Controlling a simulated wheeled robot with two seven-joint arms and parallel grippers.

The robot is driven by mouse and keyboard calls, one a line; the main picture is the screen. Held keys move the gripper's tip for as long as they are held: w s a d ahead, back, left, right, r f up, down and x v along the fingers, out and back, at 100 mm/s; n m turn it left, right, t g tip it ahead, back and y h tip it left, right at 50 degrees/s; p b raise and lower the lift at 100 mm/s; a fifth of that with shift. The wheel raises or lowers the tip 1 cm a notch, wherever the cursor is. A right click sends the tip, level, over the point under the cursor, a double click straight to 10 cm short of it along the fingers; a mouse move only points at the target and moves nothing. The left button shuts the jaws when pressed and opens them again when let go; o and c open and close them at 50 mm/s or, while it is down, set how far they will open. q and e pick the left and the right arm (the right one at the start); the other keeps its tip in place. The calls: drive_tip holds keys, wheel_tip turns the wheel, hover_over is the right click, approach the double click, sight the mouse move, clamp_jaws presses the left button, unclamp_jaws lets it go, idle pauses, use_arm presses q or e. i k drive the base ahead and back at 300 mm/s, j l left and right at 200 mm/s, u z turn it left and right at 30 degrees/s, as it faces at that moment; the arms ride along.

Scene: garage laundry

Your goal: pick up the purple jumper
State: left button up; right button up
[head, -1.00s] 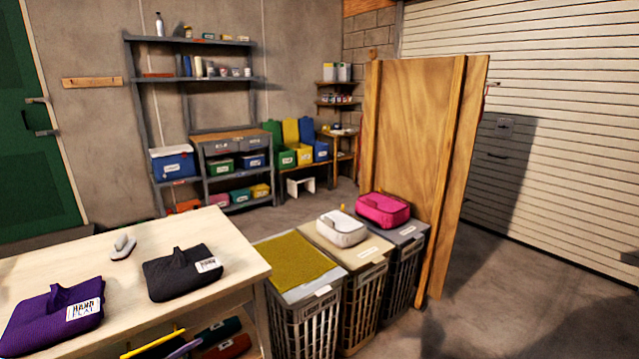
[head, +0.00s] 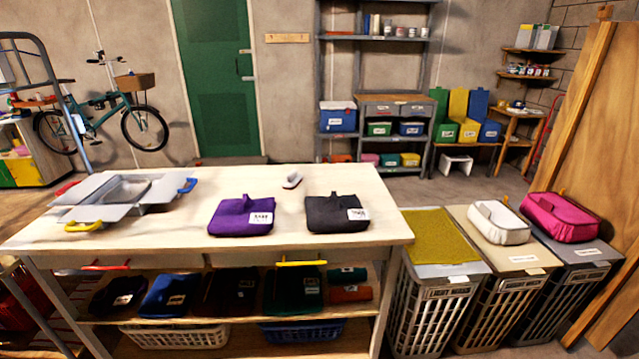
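The purple jumper (head: 240,216) lies folded on the pale wooden table (head: 330,251), near its front edge and about the middle of its length. A white tag with dark print sits on its front right. A dark grey folded garment (head: 335,213) with a white label lies just to its right, with a small gap between them. Neither of my grippers shows in the head view.
A grey folding board (head: 124,190) with coloured handles lies on the table's left. A small pale brush-like object (head: 291,180) stands behind the garments. Lidded hampers (head: 437,282) stand right of the table, bearing a white bundle (head: 498,222) and a pink bundle (head: 560,217).

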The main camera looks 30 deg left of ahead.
sight(246, 216)
drive_tip(key=u, duration=1.55)
drive_tip(key=i+j+z, duration=0.2)
drive_tip(key=j, duration=0.25)
drive_tip(key=i+j+z, duration=0.25)
drive_tip(key=j, duration=0.2)
drive_tip(key=j+z, duration=0.2)
drive_tip(key=j, duration=0.25)
drive_tip(key=j+z, duration=0.2)
drive_tip(key=j, duration=0.3)
drive_tip(key=i, duration=0.05)
